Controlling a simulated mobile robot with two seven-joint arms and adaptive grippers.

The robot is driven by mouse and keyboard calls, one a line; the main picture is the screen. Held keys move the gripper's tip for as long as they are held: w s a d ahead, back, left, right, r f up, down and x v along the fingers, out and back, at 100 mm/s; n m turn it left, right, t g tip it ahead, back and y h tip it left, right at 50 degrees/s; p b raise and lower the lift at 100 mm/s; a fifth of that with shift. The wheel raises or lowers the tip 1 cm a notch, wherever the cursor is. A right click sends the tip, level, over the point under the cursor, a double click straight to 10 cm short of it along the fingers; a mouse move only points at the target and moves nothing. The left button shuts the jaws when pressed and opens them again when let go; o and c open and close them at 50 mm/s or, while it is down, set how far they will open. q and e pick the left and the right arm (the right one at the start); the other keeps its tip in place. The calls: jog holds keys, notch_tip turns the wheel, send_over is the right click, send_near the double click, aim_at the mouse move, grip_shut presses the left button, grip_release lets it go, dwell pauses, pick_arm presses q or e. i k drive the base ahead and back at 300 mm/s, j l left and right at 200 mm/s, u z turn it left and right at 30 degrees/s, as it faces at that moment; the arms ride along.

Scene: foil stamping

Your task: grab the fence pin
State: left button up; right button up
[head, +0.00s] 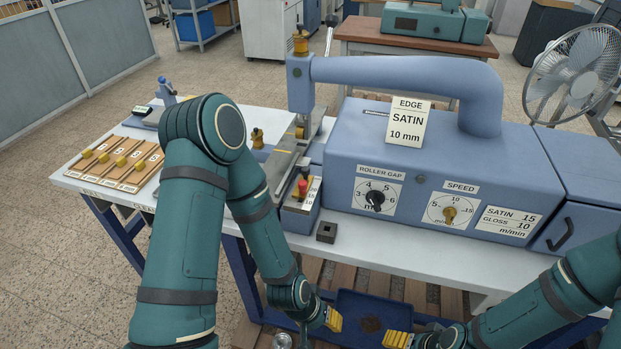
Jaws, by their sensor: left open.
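I cannot tell for sure which part is the fence pin. A brass knob (257,138) stands upright at the left end of the blue machine's feed bed. A red-topped piece (302,186) stands on a small blue block in front of that bed. My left gripper (332,318), with yellow finger pads, is open and empty in front of the table's front edge, apart from both pieces. My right gripper (397,340) is at the bottom edge, its pads pointing left; it is partly cut off and its opening is unclear.
A blue machine (350,140) with dials fills the table's right side. A wooden board (115,160) with several brass pieces lies at left. A dark square block (326,232) sits near the front edge. A blue tray (350,303) lies below the table.

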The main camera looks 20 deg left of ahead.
aim_at(301, 184)
jog(key=j+z, duration=0.15)
jog(key=z, duration=0.3)
jog(key=j+z, duration=0.15)
jog(key=z, duration=0.25)
jog(key=k+j+z, duration=0.1)
jog(key=z, duration=0.35)
jog(key=k+j+z, duration=0.6)
jog(key=k+j, duration=0.5)
jog(key=i, duration=0.35)
